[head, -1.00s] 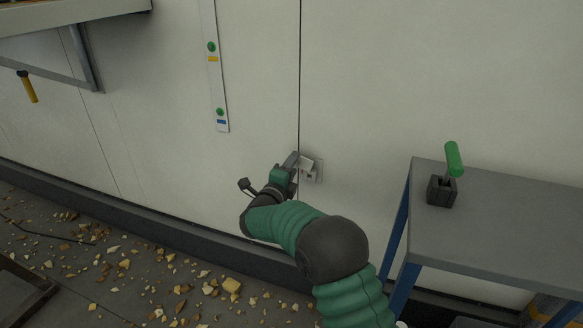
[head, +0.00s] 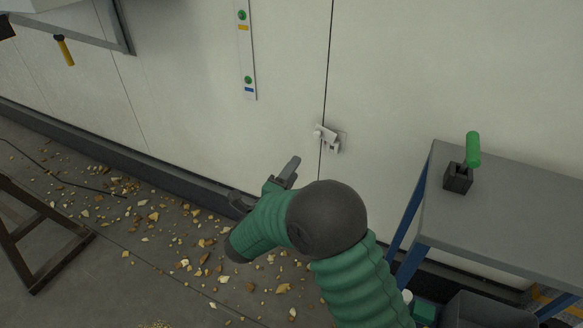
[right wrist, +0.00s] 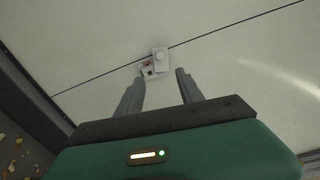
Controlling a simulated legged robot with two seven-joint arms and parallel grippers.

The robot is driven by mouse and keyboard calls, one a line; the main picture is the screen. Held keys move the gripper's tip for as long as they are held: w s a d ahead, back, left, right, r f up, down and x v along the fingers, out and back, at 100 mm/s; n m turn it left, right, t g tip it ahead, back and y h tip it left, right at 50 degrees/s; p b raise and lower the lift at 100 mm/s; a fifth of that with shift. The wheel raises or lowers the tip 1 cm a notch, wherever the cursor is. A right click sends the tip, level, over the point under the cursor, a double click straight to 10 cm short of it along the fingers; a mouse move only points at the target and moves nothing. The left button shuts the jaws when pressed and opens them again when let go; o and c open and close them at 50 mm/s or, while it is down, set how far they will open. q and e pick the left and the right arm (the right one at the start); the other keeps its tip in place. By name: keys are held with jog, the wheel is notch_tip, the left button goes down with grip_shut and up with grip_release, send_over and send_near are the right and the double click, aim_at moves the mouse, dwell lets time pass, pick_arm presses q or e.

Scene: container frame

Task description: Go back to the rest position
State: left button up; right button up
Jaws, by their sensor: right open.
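My right gripper (head: 290,170) is in front of the white wall in the head view, at the end of my green and black arm. In the right wrist view its two fingers (right wrist: 160,90) are apart with nothing between them. A small white latch (head: 327,136) on the wall seam is up and to the right of the gripper, clear of it. The latch also shows beyond the fingertips in the right wrist view (right wrist: 158,59). My left gripper is in neither view.
A grey table (head: 500,212) with blue legs stands at the right, bearing a dark block with a green handle (head: 473,149). A wall strip with green buttons (head: 246,50) hangs above. Rubble (head: 200,265) lies on the floor. A dark wooden stand (head: 35,240) is at the left.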

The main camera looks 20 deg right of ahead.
dwell(0.4)
jog(key=s+a+f+n+y, duration=0.1)
jog(key=a+f+n+y, duration=0.1)
jog(key=a+n+y, duration=0.5)
jog(key=s+a+f+n+y, duration=0.1)
jog(key=f+n+y, duration=0.3)
jog(key=n, duration=0.6)
jog(key=s+d+f+n+g+y+p, duration=0.1)
jog(key=s+f+n+g, duration=0.2)
jog(key=s, duration=0.5)
jog(key=s+f+n+g+y, duration=0.1)
jog(key=s+n+g, duration=0.2)
jog(key=s+n, duration=0.35)
jog(key=s+d+f+n+g+y+p, duration=0.1)
jog(key=s+f+n+g, duration=0.15)
jog(key=s, duration=0.65)
notch_tip(320, 180, up, 38)
jog(key=p, duration=3.7)
jog(key=shift+w+n, duration=0.3)
jog(key=shift+r+g, duration=0.15)
jog(key=shift+g, duration=0.1)
